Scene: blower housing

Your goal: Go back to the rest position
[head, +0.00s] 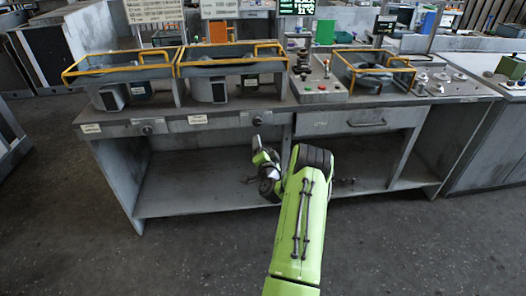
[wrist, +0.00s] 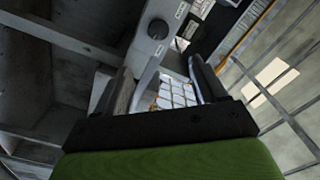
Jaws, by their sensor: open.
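My gripper (head: 257,143) is in front of the grey workbench (head: 215,134), just below its front edge and near a dark knob (head: 257,121). It is small and partly turned away in the head view. In the wrist view my gripper (wrist: 160,82) has its two fingers well apart, with nothing held between them. A grey panel with a dark round knob (wrist: 158,29) and a pale gridded surface (wrist: 176,96) show beyond the fingers.
Yellow-railed fixtures (head: 122,67) with grey housings stand on the bench top. A closed drawer (head: 358,122) and a lower shelf (head: 205,190) are close to my arm. The floor (head: 150,262) in front is clear.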

